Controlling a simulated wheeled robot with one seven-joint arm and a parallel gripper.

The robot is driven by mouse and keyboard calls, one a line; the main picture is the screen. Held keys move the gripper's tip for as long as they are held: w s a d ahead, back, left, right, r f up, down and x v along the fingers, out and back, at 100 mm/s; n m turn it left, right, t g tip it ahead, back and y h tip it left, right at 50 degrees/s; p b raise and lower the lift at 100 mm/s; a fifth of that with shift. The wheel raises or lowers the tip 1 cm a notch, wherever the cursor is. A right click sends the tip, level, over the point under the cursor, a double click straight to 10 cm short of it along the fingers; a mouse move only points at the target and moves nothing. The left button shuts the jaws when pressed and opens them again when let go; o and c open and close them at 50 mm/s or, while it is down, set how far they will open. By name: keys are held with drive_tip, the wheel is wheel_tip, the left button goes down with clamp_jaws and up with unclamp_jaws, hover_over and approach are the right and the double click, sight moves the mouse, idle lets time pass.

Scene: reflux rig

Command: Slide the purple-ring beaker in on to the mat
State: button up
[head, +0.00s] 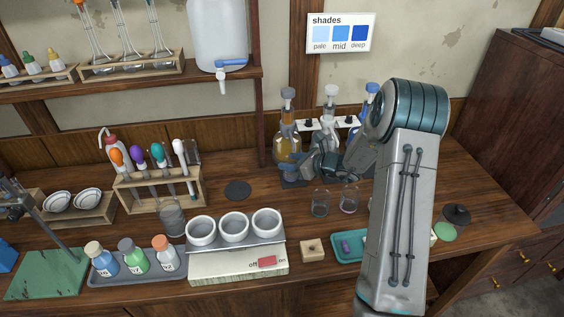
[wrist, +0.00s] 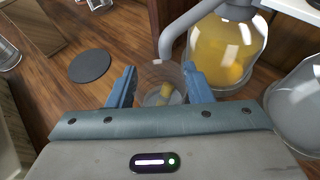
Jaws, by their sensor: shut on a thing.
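My gripper (wrist: 160,92) is shut on a clear glass beaker (wrist: 163,72), with one blue finger on each side. A yellow patch shows in or through the glass; I cannot make out a ring on it. The beaker is beside the amber bottle, close to the end of a grey spout. In the head view my gripper (head: 293,176) is low in front of that bottle, and the held beaker is mostly hidden. A dark round mat (head: 237,190) lies bare to the left; it also shows in the wrist view (wrist: 90,65). Another beaker (head: 349,200) shows a pinkish-purple tint near its base.
The amber bottle (head: 287,143) and other dispenser bottles stand behind my gripper. A clear beaker (head: 320,204) stands in front. A tube rack (head: 160,190) and three white cups (head: 233,226) are to the left. Bare wood lies around the dark mat.

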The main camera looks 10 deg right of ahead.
drive_tip(key=shift+w+d+r, duration=0.1)
drive_tip(key=shift+w+d, duration=0.15)
drive_tip(key=shift+d, duration=0.15)
drive_tip(key=shift+a+f+b, duration=0.1)
drive_tip(key=shift+f+b, duration=0.5)
drive_tip(key=shift+b, duration=0.1)
drive_tip(key=shift+s+f+b, duration=0.1)
drive_tip(key=shift+f+b, duration=0.05)
drive_tip(key=shift+b, duration=0.2)
drive_tip(key=o, duration=1.1)
